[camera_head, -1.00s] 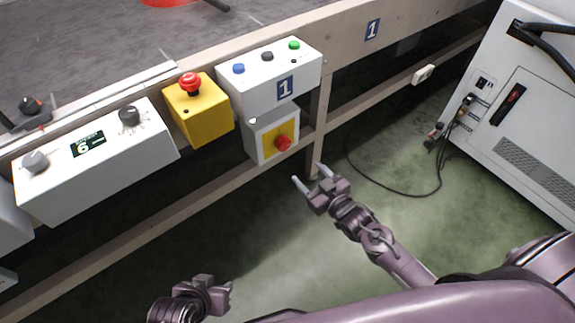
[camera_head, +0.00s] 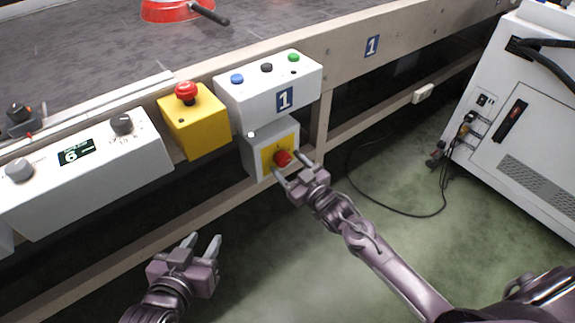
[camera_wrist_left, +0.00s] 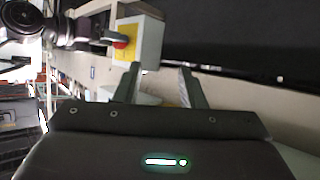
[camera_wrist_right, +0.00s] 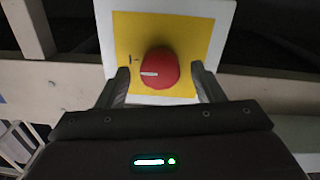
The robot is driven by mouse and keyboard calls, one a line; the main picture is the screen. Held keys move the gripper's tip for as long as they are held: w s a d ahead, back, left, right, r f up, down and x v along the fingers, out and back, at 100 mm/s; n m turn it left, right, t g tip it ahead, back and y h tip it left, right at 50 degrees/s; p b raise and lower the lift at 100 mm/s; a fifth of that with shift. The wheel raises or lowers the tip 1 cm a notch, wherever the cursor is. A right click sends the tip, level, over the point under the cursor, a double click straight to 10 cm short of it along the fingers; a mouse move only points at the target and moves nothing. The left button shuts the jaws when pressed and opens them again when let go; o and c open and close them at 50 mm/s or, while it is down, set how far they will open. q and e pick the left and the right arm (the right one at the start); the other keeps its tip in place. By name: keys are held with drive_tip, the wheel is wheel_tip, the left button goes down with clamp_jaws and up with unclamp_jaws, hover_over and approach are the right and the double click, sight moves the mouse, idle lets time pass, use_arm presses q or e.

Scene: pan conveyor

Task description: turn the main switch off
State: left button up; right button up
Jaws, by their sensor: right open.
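The main switch is a red rotary knob (camera_head: 282,158) on a yellow plate (camera_head: 268,160) on the front of a small light-grey box (camera_head: 256,142). My right gripper (camera_head: 288,167) is open at the knob, with one finger on each side of it. In the right wrist view the red knob (camera_wrist_right: 159,68) sits between the fingertips, its white mark pointing roughly left; I cannot tell whether the fingers touch it. My left gripper (camera_head: 203,243) is open and empty, low and left of the switch box. The left wrist view shows the switch box (camera_wrist_left: 140,38) ahead of it.
A yellow box with a red emergency button (camera_head: 186,91) and a control box with blue, black and green buttons (camera_head: 266,82) are above the switch. A dial panel (camera_head: 85,165) is at left. A white cabinet (camera_head: 530,130) stands at right. A red pan (camera_head: 178,10) lies on the conveyor.

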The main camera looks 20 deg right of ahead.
drive_tip(key=shift+w+a, duration=0.15)
drive_tip(key=shift+w, duration=0.25)
use_arm(q)
drive_tip(key=shift+w+r+t, duration=0.25)
drive_tip(key=shift+r, duration=0.2)
drive_tip(key=shift+w+r+t, duration=0.2)
drive_tip(key=shift+r+t, duration=0.05)
drive_tip(key=shift+r, duration=0.2)
